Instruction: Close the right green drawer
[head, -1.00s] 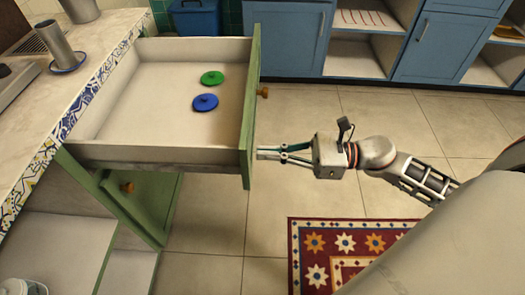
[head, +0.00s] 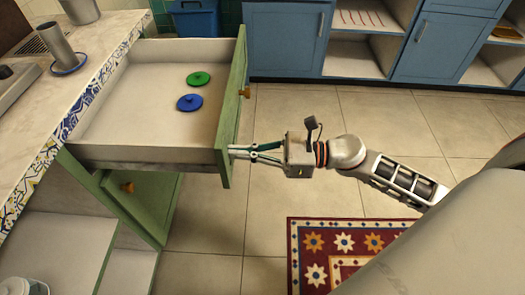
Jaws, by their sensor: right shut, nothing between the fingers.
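The green drawer (head: 233,115) is pulled out from the counter at the left, its green front facing right with a small orange knob (head: 244,93). A green lid (head: 198,78) and a blue lid (head: 190,102) lie inside it. My right gripper (head: 235,151) is shut and empty, its fingertips at the outer face of the drawer front near its near end. They look to be touching the front. My left gripper is not in view.
The tiled counter (head: 40,105) at the left holds a metal cup on a blue saucer (head: 68,65). A green cabinet door (head: 145,203) with a knob stands below the drawer. Blue cabinets (head: 286,40) line the back. A patterned rug (head: 310,262) lies on the open floor.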

